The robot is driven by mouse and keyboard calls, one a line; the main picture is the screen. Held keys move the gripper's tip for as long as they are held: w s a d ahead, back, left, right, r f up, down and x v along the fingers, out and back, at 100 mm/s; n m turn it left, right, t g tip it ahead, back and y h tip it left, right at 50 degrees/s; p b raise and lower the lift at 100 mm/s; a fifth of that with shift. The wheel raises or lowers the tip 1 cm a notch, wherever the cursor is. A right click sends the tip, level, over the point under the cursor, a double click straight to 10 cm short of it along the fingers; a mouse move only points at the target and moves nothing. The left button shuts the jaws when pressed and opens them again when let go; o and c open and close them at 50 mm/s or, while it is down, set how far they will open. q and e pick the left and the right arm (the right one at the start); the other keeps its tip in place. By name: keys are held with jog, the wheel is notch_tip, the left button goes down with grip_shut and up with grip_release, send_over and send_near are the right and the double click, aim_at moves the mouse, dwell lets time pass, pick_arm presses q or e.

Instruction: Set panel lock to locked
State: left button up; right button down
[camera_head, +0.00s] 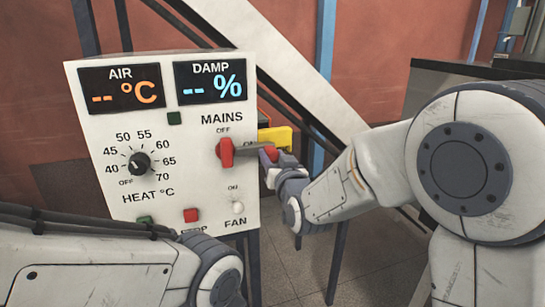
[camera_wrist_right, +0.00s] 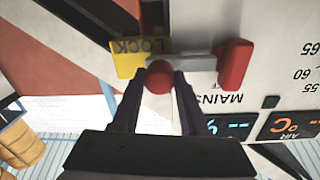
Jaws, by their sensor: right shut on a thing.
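The control panel (camera_head: 120,220) carries a red MAINS handle (camera_head: 226,153), upright below the word OFF. A grey bar (camera_head: 252,149) runs sideways between it and a yellow plate (camera_head: 278,136) at the panel's right edge. In the right wrist view the yellow plate (camera_wrist_right: 128,60) reads LOCK, upside down. My right gripper (camera_head: 271,160) is at the bar, shut on a red ball knob. In the wrist view the knob (camera_wrist_right: 160,77) sits between its fingertips, with the red handle (camera_wrist_right: 235,65) to its right. My left forearm shows at lower left; its gripper is out of view.
The panel also has a black HEAT dial (camera_head: 139,163), a red button (camera_head: 191,215) and a FAN switch (camera_head: 238,208). My left arm covers the panel's lower edge. A slanted white beam passes behind the panel. Floor shows to its right.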

dwell(0.9)
jog(key=shift+s+a+b, duration=0.15)
jog(key=shift+a+b, duration=0.25)
jog(key=shift+b, duration=0.45)
jog(key=shift+c, duration=2.4)
grip_release()
jog(key=shift+a, duration=0.1)
jog(key=shift+o, duration=0.3)
